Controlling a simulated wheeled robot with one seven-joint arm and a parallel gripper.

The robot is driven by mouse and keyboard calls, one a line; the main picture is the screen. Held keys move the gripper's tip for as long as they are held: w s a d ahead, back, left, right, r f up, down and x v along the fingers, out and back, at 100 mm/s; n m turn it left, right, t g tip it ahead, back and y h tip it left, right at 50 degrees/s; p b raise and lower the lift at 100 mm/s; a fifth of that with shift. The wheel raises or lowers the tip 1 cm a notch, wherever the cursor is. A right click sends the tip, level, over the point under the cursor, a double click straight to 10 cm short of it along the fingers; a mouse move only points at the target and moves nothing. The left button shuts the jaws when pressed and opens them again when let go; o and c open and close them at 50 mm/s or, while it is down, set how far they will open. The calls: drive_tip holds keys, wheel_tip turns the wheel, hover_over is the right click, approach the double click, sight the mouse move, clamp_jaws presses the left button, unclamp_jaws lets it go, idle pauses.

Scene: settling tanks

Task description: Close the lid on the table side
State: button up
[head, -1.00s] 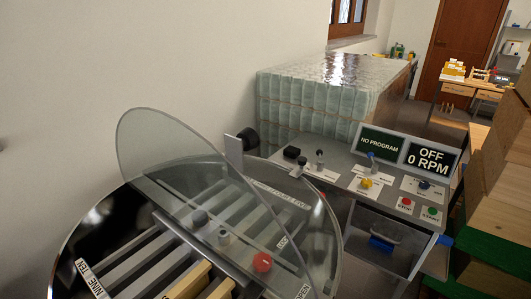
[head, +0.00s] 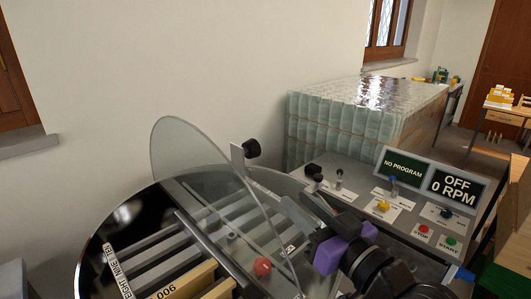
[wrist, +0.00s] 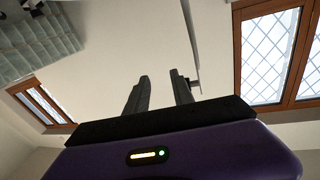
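A clear lid (head: 195,155) stands raised and tilted over the round machine (head: 92,255) in the head view. A red knob (head: 263,267) shows by its lower part. Slats and a wooden piece marked 006 (head: 185,285) lie inside the machine. My gripper (head: 292,208) is just right of the raised lid in the picture; I cannot tell whether it touches it. In the wrist view my gripper (wrist: 161,88) has its two dark fingers apart, with nothing between them. The machine's right side is partly hidden by my arm.
A control desk (head: 345,200) with knobs and buttons stands at the right, its screen (head: 453,188) reading OFF 0 RPM. A black knob on a bracket (head: 251,148) rises behind the machine. Wrapped glass-like blocks (head: 340,120) are stacked behind. A bare wall is at the left.

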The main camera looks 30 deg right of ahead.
sight(257, 150)
wheel_tip(257, 150, up, 8)
drive_tip(key=w+a+n+g+y, duration=0.1)
drive_tip(key=w+a+n+y, duration=0.1)
drive_tip(key=n+y, duration=0.2)
drive_tip(key=p+x, duration=0.2)
drive_tip(key=x, duration=0.5)
drive_tip(key=shift+a, duration=0.15)
clamp_jaws()
idle(1.1)
